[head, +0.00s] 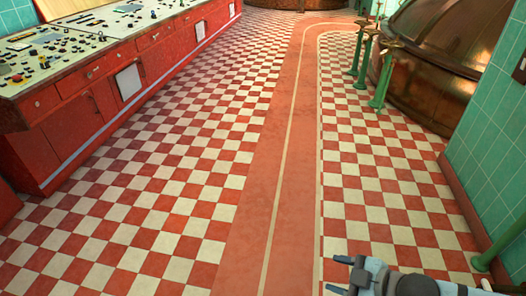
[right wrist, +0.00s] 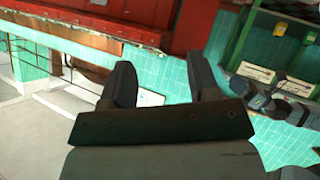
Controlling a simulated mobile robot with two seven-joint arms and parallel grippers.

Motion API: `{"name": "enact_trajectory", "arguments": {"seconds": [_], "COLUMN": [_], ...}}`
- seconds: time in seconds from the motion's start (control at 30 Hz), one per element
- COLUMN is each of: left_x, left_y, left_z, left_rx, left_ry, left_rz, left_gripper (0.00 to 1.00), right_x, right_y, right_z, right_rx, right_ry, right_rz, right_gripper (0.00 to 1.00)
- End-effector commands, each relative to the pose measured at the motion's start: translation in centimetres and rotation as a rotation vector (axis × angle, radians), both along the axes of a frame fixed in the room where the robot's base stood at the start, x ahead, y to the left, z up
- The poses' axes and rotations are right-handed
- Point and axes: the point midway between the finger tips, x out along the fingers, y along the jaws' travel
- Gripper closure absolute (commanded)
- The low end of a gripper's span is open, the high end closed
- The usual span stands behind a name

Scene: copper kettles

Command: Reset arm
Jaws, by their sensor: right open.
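My right gripper (head: 341,274) is at the bottom right of the head view, above the checkered floor. Its two fingers point left there and stand apart. The right wrist view shows the same gripper (right wrist: 167,78) with its dark fingers spread and nothing between them. My left gripper does not show in the head view. A grey jointed part at the right of the wrist view looks like part of my own body; I cannot tell which part.
A red control desk (head: 75,110) covered with knobs runs along the left. A copper kettle (head: 435,75) and green posts (head: 381,80) stand at the upper right. A green tiled wall (head: 495,140) borders the right. The red floor strip (head: 278,150) in the middle is clear.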

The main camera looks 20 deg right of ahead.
Motion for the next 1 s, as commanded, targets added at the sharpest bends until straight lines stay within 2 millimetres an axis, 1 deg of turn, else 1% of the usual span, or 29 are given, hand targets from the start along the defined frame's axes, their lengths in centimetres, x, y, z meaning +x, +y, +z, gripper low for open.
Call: {"name": "enact_trajectory", "arguments": {"seconds": [0.03,0.27,0.5,0.6,0.93,0.97,1.0], "left_x": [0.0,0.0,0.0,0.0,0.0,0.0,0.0], "left_y": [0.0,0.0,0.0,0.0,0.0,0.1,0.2], "left_z": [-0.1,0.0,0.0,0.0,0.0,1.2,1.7], "left_rx": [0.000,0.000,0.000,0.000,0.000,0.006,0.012], "left_ry": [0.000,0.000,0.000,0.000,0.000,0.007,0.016], "left_rz": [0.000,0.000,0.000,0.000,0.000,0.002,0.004], "left_gripper": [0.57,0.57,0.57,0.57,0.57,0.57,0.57], "right_x": [-0.1,0.2,1.1,1.6,3.2,3.1,3.1], "right_y": [0.7,3.9,8.1,9.6,13.0,12.7,12.6], "right_z": [-0.5,-0.1,1.4,2.2,4.7,5.8,6.2], "right_rx": [0.037,0.184,0.393,0.474,0.679,0.662,0.649], "right_ry": [0.009,0.009,0.009,0.009,0.009,0.014,0.020], "right_rz": [-0.025,-0.115,-0.244,-0.295,-0.421,-0.419,-0.422], "right_gripper": [0.45,0.45,0.45,0.45,0.45,0.45,0.45]}}
